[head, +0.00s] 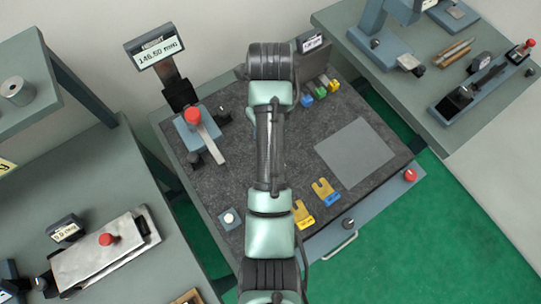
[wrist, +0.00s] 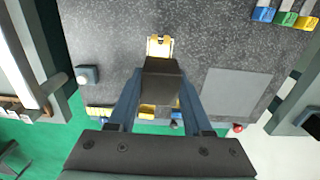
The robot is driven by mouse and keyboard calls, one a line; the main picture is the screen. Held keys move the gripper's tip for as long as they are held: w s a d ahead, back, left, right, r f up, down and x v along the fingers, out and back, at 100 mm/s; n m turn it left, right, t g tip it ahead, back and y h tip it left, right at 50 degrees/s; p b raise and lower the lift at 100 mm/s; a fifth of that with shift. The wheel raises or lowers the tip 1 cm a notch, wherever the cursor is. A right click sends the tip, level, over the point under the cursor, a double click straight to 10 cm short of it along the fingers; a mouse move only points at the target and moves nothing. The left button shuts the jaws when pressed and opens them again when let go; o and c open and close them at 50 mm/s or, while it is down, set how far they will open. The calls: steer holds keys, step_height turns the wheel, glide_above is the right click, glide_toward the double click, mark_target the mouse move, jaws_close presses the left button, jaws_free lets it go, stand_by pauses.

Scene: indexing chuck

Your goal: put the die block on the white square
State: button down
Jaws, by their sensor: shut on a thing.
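In the wrist view my gripper (wrist: 160,92) is shut on a dark block (wrist: 160,80), which I take for the die block. It is held between the two blue fingers, above the dark speckled table top. A yellow and pale piece (wrist: 158,46) shows just past the block; I cannot tell whether it touches it. A plain pale grey square (wrist: 230,93) lies to the right of the block in the wrist view. It also shows in the head view (head: 356,152), bare; no whiter square is clear. My arm hides the gripper and block in the head view.
Two yellow forked pieces (head: 323,190) lie near the table's front edge. A red-knobbed device (head: 197,130) and a display (head: 153,52) stand at the left. Small coloured blocks (head: 320,92) sit at the back. A red button (head: 410,175) is at the front right.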

step_height(320, 180, down, 9)
steer(key=shift+r+p, duration=0.1)
steer(key=shift+p, duration=0.35)
steer(key=shift+f, duration=0.25)
steer(key=shift+f+b, duration=0.3)
steer(key=shift+f, duration=0.3)
steer(key=shift+c, duration=1.6)
jaws_free()
